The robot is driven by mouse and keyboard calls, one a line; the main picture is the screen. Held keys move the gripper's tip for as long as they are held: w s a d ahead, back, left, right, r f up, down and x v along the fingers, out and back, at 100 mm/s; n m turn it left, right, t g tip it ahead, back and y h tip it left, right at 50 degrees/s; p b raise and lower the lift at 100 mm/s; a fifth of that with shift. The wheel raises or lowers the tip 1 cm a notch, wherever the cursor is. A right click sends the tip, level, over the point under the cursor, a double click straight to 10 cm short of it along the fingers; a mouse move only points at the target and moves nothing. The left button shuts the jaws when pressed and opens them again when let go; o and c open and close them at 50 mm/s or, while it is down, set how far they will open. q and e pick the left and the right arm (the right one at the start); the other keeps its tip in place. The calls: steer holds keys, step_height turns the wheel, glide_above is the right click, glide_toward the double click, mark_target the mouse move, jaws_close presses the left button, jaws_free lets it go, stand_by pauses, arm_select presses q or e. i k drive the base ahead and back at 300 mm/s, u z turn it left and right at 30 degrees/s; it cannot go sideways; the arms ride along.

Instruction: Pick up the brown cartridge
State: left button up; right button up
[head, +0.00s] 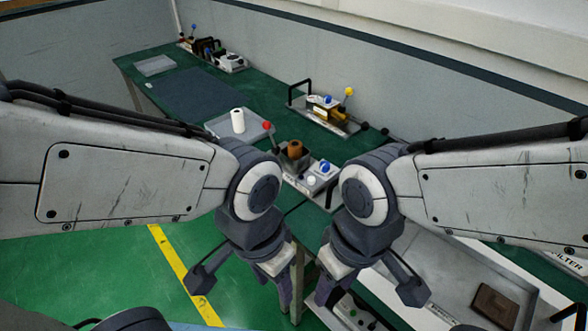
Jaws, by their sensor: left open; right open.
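A blue-knobbed unit (323,168) sits right of the brown cylinder. A fixture with a yellow ball (349,91) stands behind. A dark brown block (495,305) lies in a tray at lower right.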

mark_target(295, 146)
steer(key=k, duration=0.95)
steer(key=u, duration=0.9)
steer(key=i, duration=0.75)
steer(key=u, duration=0.45)
steer(key=i, duration=1.25)
steer(key=z, duration=1.35)
steer(key=i, duration=0.35)
steer(key=z, duration=0.35)
